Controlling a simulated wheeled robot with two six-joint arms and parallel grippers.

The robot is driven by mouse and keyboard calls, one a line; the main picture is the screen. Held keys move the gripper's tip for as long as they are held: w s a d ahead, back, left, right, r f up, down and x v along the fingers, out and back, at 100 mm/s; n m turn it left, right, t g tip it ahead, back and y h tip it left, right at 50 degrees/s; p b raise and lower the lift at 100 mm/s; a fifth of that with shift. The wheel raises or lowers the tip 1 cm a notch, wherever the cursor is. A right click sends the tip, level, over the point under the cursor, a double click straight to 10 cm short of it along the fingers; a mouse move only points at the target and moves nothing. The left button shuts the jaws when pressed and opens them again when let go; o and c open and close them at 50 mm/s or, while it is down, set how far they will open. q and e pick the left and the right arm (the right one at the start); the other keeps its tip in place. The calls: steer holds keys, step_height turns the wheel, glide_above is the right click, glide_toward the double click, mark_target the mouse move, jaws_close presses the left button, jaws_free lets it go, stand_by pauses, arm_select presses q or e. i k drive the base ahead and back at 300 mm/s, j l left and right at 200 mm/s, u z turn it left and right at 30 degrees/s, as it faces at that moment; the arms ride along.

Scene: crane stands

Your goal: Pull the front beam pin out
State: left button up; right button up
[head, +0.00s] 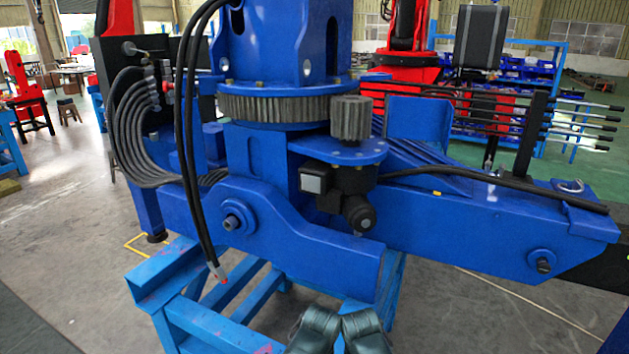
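A blue crane base (300,215) with a long blue beam (470,220) fills the middle and right. A metal ring (571,186) lies on top of the beam's right end; it looks like the pull ring of a pin, whose shaft is hidden. A round bolt-like end (543,265) shows on the beam's side below it, and another (231,222) on the left part. Two dark gripper-like shapes, which I take as my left gripper (314,330) and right gripper (365,332), are side by side at the bottom edge, well away from the ring. Their fingers are not clear.
The crane rests on a light blue frame (190,300). Black hoses (190,130) hang at the left, and a black cable (480,180) runs along the beam's top. Several control levers (580,125) stick out at the right. Grey floor (440,310) shows below the beam.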

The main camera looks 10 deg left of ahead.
mark_target(544, 267)
steer(key=z, duration=1.3)
steer(key=u, duration=1.55)
steer(key=z, duration=1.55)
steer(key=i+z, duration=0.4)
steer(key=i+j, duration=0.05)
